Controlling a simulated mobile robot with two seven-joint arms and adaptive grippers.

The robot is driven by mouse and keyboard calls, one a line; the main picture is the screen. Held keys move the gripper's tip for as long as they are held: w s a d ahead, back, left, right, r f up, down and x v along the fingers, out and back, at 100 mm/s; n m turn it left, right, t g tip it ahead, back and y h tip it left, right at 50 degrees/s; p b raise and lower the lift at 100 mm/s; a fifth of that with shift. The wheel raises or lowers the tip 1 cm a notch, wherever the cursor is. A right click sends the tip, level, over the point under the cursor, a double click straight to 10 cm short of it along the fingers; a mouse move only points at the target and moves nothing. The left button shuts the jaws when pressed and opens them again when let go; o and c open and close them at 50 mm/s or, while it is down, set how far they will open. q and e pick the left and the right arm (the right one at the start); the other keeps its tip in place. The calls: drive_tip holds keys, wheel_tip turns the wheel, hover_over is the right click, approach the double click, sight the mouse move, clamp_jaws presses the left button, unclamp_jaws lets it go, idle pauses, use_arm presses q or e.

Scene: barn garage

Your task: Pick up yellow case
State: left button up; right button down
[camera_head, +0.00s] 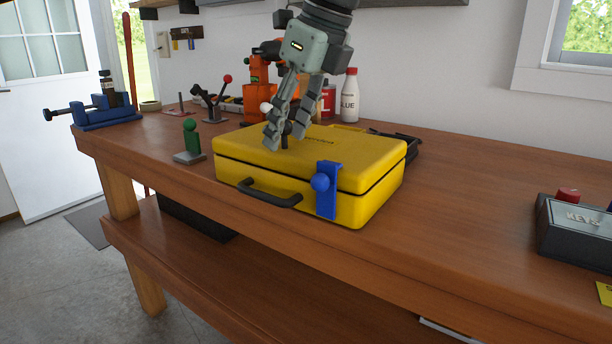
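The yellow case (350,155) lies closed and flat on the wooden workbench. Its black carry handle (268,194) is on the front side, facing the bench's front edge. A blue latch with a round knob (326,190) sits on the front, to the right of the handle. My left gripper (286,130) comes down from the top of the view over the back left part of the lid. Its fingers are spread, with a small dark upright piece showing between them. I cannot tell whether a fingertip touches the lid. My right gripper is not in view.
A green-knobbed piece (190,140) stands left of the case, and a blue vise (105,112) at the far left. An orange tool (258,90) and a glue bottle (349,96) stand behind. A keys box (577,228) is at right. Bench between case and box is clear.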

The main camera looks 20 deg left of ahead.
use_arm(q)
clamp_jaws()
drive_tip(key=shift+r, duration=0.2)
idle(0.4)
